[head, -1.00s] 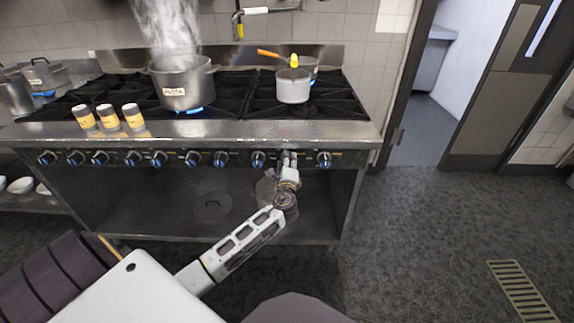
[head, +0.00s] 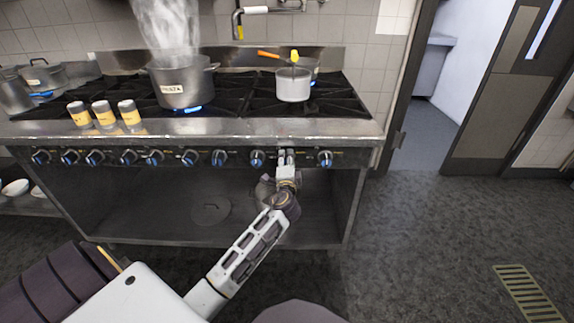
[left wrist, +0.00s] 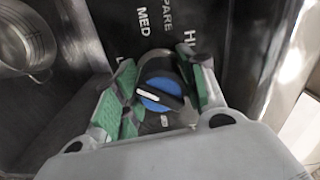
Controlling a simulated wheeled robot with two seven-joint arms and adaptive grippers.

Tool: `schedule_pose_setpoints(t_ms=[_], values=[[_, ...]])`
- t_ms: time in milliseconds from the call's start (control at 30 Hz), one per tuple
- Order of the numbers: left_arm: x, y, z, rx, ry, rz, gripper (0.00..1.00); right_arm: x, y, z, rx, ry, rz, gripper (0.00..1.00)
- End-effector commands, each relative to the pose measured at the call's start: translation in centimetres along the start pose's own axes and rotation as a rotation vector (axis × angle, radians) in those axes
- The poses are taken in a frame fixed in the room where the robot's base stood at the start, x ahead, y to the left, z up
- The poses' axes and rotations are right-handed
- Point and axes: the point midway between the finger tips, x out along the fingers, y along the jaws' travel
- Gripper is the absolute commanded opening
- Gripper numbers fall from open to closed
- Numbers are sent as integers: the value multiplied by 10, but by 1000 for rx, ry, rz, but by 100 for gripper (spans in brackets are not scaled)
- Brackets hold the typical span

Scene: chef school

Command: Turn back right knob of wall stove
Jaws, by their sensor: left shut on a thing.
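The wall stove (head: 240,130) has a row of blue-and-black knobs along its front panel. My left gripper (head: 286,158) is at this panel, between a knob (head: 257,158) on its left and the rightmost knob (head: 325,158). It hides the knob it holds in the head view. In the left wrist view, the green-padded fingers of my left gripper (left wrist: 165,92) are closed around that blue knob (left wrist: 158,97), one on each side. The knob has a black grip with a white line, and "MED" and "HI" show on the panel beside it. My right gripper is not in view.
A steaming pasta pot (head: 183,82) and a smaller white pot (head: 293,84) stand on the burners, with flames under the pasta pot. Several shakers (head: 104,114) stand on the front ledge. Open floor (head: 430,240) lies to the right, by a doorway.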

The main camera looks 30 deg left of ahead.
Motion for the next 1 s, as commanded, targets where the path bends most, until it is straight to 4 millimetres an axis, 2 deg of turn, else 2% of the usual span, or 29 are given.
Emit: schedule_pose_setpoints(t_ms=[400, 1000], values=[[0, 3, 1, -256, -4, 1, 17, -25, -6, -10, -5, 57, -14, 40], [0, 2, 1, -304, -3, 2, 17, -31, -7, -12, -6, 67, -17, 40]])
